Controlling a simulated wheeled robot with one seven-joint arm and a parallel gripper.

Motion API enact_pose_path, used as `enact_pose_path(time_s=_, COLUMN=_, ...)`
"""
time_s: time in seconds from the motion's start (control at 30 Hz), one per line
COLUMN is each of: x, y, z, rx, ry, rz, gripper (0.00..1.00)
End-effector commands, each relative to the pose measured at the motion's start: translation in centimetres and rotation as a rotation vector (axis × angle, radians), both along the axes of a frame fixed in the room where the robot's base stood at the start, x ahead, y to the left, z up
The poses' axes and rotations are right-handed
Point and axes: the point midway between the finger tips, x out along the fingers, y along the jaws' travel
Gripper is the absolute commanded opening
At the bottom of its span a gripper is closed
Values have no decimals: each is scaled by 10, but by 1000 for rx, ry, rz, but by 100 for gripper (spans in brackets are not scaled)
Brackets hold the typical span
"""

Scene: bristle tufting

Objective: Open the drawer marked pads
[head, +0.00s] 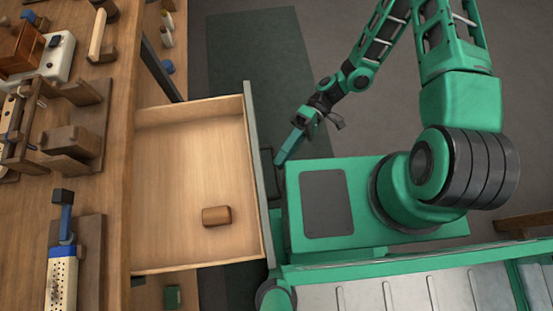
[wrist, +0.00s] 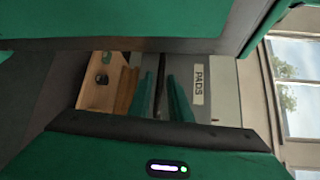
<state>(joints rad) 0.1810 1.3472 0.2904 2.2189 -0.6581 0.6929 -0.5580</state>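The drawer (head: 190,125) stands pulled well out of the wooden bench in the head view, its pale wood interior showing. A brown cylindrical block (head: 216,215) lies in it. The wrist view shows a grey front (wrist: 210,65) with a white label reading PADS (wrist: 198,84). My gripper (head: 281,158) is just outside the drawer front, by its dark handle (head: 266,178). In the wrist view the fingertips (wrist: 160,78) stand on either side of the dark handle bar, with slim gaps showing. The gripper looks open around the handle; contact is hard to make out.
The bench top (head: 112,150) at left carries wooden fixtures and a white perforated block with a blue top (head: 62,270). A dark green mat (head: 250,50) lies on the floor beyond the drawer. My green base fills the lower right. The floor at the back is clear.

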Motion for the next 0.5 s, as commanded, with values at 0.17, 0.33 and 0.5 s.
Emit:
enact_pose_path(time_s=0.17, x=28, y=-22, z=4, rx=-1, ry=-3, rz=-2, gripper=18)
enact_pose_path(time_s=0.33, x=46, y=-36, z=8, rx=0, ry=-3, rz=-1, gripper=18)
enact_pose_path(time_s=0.5, x=53, y=-43, z=9, rx=-1, ry=-2, rz=0, gripper=18)
